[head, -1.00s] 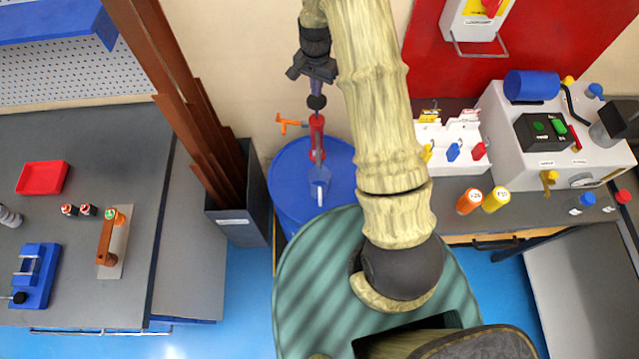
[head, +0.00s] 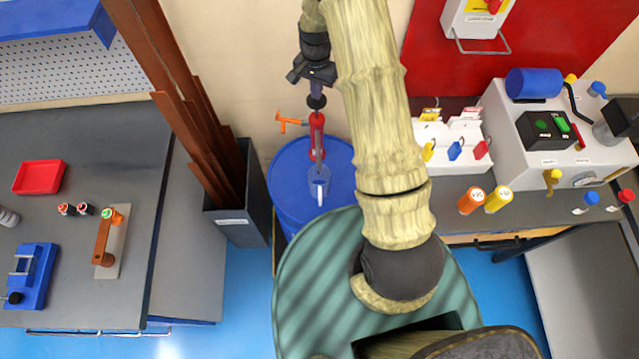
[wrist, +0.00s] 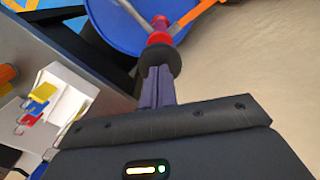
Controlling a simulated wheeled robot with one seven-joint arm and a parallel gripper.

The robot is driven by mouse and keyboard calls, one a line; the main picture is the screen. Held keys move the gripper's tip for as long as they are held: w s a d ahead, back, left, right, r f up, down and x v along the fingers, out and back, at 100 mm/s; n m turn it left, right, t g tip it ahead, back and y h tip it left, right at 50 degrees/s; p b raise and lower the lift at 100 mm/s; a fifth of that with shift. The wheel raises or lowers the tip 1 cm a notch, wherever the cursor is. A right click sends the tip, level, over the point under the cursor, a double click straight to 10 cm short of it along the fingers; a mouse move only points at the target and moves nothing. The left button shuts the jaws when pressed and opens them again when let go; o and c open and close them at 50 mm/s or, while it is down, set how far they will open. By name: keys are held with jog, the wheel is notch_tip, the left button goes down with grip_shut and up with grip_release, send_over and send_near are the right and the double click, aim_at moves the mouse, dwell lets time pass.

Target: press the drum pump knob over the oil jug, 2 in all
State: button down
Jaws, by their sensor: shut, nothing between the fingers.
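The drum pump has a red body (head: 317,138) and a dark round knob (head: 316,101) on top. It stands on a blue drum (head: 286,190), with an orange handle (head: 288,122) at its left. The translucent bluish oil jug (head: 319,183) is in front of the pump body, under its spout. My gripper (head: 316,90) is shut and empty, pointing down with its fingertips at the knob. In the wrist view, the closed fingers (wrist: 158,85) meet the knob (wrist: 160,59), with the red pump part beyond. Whether the fingertips press on it is hard to tell.
A dark bin (head: 240,224) with tall brown bars (head: 190,110) stands left of the drum. To the right, a bench holds a white tagged rack (head: 450,155), orange and yellow bottles (head: 484,200) and a white machine (head: 550,150). A grey bench (head: 70,280) is at left.

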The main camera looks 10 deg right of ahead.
aim_at(317, 102)
jog(key=shift+f+b, duration=1.25)
jog(key=shift+f, duration=0.9)
jog(key=shift+s+f, duration=0.1)
jog(key=shift+f, duration=0.25)
jog(key=shift+r, duration=0.1)
jog(key=shift+r+p, duration=2.15)
jog(key=shift+r, duration=1.35)
jog(key=shift+f, duration=0.15)
jog(key=shift+f+b, duration=0.55)
jog(key=shift+f, duration=0.15)
